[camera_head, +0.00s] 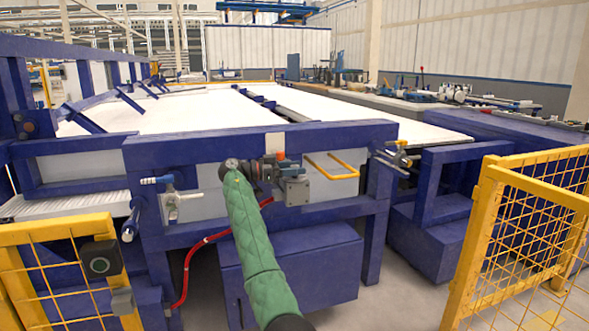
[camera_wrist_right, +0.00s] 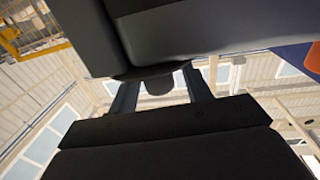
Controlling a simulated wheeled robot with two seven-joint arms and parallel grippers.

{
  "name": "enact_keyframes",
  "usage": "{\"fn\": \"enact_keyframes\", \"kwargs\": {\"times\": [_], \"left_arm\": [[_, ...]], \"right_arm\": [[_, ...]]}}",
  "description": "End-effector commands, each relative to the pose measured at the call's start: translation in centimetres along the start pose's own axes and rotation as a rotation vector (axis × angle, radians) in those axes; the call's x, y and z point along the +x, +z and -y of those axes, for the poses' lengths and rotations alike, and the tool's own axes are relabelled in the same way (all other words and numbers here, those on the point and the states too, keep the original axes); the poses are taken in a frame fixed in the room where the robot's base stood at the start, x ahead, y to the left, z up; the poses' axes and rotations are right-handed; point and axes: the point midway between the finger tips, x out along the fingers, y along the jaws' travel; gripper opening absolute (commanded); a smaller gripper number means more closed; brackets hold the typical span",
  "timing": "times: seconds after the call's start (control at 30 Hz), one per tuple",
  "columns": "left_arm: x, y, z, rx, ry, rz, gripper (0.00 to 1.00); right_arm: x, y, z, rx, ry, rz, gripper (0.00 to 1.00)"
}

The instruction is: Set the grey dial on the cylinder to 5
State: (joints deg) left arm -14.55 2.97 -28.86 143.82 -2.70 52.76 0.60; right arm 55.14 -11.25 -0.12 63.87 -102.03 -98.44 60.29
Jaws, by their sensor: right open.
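In the head view a small round pale face (camera_head: 232,164) sits at the left end of a dark cylindrical fitting on the blue frame. Whether it is the grey dial, and any number on it, is too small to tell. My right arm, in a green sleeve, reaches up to this fitting. My right gripper (camera_head: 242,171) is at its front and hard to separate from the dark parts. In the right wrist view its two fingers (camera_wrist_right: 160,88) stand apart. A dark rounded shape shows between them; I cannot tell what it is. My left gripper is not in view.
An orange-topped grey block (camera_head: 292,188) and a yellow handle (camera_head: 335,167) are right of the fitting on the blue frame (camera_head: 340,134). A red hose (camera_head: 187,262) hangs below. Yellow mesh fences (camera_head: 490,200) stand at both sides. Bare floor shows at lower right.

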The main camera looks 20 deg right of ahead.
Motion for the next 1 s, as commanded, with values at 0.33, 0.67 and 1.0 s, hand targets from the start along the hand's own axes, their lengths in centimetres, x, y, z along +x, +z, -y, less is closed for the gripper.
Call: {"fn": "enact_keyframes", "kwargs": {"times": [0.33,0.67,1.0], "left_arm": [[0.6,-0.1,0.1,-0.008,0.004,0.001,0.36],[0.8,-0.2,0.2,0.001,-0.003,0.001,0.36],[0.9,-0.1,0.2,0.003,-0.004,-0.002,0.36]], "right_arm": [[-4.0,-0.2,0.1,0.000,-0.001,0.000,0.49],[-7.6,0.0,0.1,0.000,-0.001,-0.001,0.49],[-7.6,0.0,0.1,-0.014,-0.001,0.000,0.49]]}}
